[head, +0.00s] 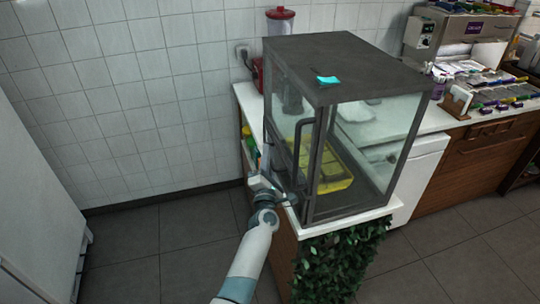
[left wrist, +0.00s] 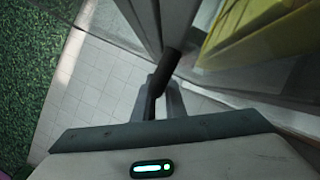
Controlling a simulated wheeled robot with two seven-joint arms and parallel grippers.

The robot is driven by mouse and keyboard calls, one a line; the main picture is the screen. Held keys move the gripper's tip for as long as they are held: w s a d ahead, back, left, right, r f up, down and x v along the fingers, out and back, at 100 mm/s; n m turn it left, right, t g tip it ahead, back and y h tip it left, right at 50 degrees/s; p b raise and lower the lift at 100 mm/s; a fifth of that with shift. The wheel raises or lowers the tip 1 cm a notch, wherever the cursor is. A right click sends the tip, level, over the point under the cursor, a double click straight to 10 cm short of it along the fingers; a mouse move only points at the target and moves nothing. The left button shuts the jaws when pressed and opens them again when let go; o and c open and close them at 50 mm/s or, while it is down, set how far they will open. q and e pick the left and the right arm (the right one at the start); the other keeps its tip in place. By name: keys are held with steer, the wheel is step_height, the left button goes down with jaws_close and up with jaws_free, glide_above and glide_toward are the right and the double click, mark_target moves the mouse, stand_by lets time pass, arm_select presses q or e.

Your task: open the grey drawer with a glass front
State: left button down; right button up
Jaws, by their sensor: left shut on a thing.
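The grey glass-fronted unit (head: 345,65) is a dark-framed case with clear panes, standing on a white-topped counter. A dark vertical bar handle (head: 298,145) is on its left glass face; I cannot tell whether that front stands slightly ajar. My left gripper (head: 287,194) is at the handle's lower end. In the left wrist view its fingers (left wrist: 160,98) are shut on the dark handle bar (left wrist: 167,68). My right gripper is in neither view.
A yellow tray (head: 334,186) lies inside the case, and also shows in the left wrist view (left wrist: 255,35). A cyan note (head: 328,80) lies on top. Leafy greenery (head: 340,262) covers the counter's end. Floor (head: 165,240) left of the counter is clear.

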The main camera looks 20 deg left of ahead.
arm_select(q)
steer(key=s+a, duration=0.6)
steer(key=a, duration=0.4)
steer(key=s+a, duration=0.7)
steer(key=a, duration=0.2)
steer(key=shift+s+a, duration=0.2)
steer(key=shift+a, duration=0.15)
steer(key=shift+f, duration=0.1)
steer(key=c, duration=2.1)
jaws_free()
steer(key=shift+s, duration=0.1)
steer(key=b+v, duration=0.5)
steer(key=v, duration=1.2)
steer(key=shift+s, duration=0.1)
